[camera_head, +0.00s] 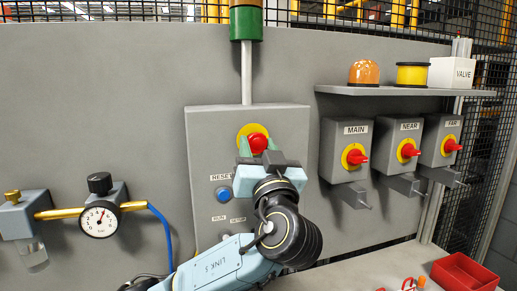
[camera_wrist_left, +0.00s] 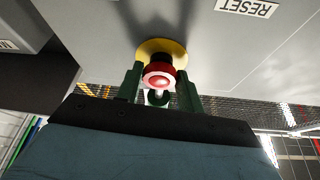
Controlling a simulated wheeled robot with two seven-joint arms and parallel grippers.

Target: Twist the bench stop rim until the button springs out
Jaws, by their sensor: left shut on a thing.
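The bench stop is a red mushroom button (camera_head: 257,143) on a yellow round plate (camera_head: 243,132), high on the grey control box (camera_head: 205,150). The left wrist view shows the red button's rim (camera_wrist_left: 158,78) and the yellow plate (camera_wrist_left: 162,47) behind it. My left gripper (camera_head: 258,158) is at the button, with its green fingers on either side of the red rim. In the wrist view the left gripper (camera_wrist_left: 160,85) is shut on the button. I cannot tell whether the button is in or out. My right gripper is in neither view.
A blue button (camera_head: 223,194) sits below the RESET label on the same box. To the right are the MAIN (camera_head: 345,150), NEAR (camera_head: 402,148) and FAR (camera_head: 443,142) switches. A gauge (camera_head: 99,218) is at left. A red tray (camera_head: 463,274) stands at lower right.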

